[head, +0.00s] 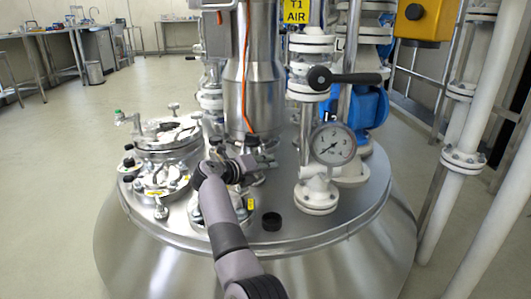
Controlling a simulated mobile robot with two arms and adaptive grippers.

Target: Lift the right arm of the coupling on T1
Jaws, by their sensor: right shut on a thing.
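The steel vessel T1 (350,210) fills the middle of the head view, under a yellow sign (297,11) reading T1 AIR. My right gripper (262,163) is over the vessel's lid, in front of the tall steel cylinder. It is shut on a small metal part at the coupling (268,153), which I take to be its right arm. The gripper and wrist hide most of the coupling, so the angle of its arms cannot be made out. My left gripper is not in view.
A pressure gauge (331,143) and a valve with a black lever (345,77) stand close on the right. A black cap (271,221) sits on the lid near the front. Clamped ports (168,135) crowd the left. White pipes (463,160) rise at far right.

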